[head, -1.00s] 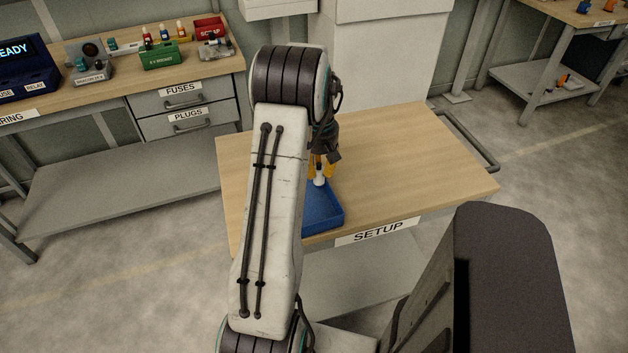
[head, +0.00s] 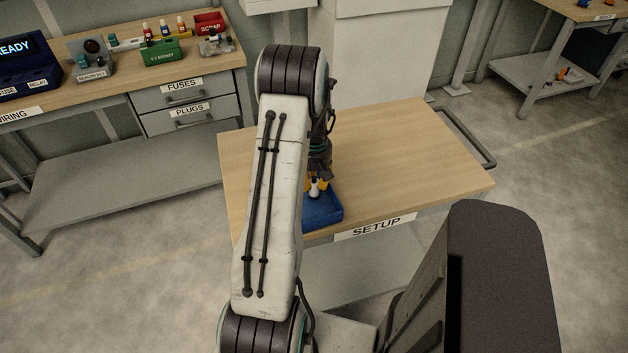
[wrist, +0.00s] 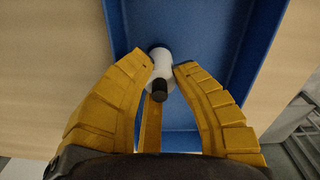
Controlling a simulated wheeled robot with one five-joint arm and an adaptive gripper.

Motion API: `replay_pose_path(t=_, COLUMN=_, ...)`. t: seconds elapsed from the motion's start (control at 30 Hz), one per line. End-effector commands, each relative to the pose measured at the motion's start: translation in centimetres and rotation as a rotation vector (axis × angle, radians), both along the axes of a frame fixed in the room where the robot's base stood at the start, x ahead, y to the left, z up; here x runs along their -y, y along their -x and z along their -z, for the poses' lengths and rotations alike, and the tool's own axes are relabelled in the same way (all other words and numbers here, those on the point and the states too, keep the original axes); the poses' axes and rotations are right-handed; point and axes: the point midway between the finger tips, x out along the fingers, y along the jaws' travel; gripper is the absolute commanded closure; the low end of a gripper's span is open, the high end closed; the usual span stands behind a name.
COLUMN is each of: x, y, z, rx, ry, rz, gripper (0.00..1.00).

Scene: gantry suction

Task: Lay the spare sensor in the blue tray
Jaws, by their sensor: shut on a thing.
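The blue tray (head: 322,212) lies on the SETUP table, partly hidden behind my arm in the head view. In the wrist view the tray (wrist: 215,30) fills the middle of the picture under my fingers. My gripper (head: 315,186) has yellow fingers and is over the tray; it also shows in the wrist view (wrist: 164,72). It is shut on the sensor (wrist: 160,60), a small white cylinder with a dark end, which also shows in the head view (head: 314,190). Whether the sensor touches the tray floor is not clear.
The SETUP table (head: 400,160) is bare right of the tray. A bench at left holds a green box (head: 162,52), a red SCRAP box (head: 209,22) and a blue READY unit (head: 30,72). A shelf unit (head: 545,75) stands at the far right.

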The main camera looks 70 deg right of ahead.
Motion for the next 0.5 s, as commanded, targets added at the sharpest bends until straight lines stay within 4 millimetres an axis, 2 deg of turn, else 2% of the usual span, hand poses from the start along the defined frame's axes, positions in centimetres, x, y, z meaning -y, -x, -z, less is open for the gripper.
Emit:
replay_pose_path(t=0.27, x=0.01, y=0.01, z=0.37, rx=0.000, ry=0.000, rz=0.000, gripper=1.00)
replay_pose_path(t=0.3, x=0.01, y=0.01, z=0.22, rx=0.000, ry=0.000, rz=0.000, gripper=0.71)
replay_pose_path(t=0.5, x=0.00, y=0.00, z=0.19, rx=0.000, ry=0.000, rz=0.000, gripper=0.55)
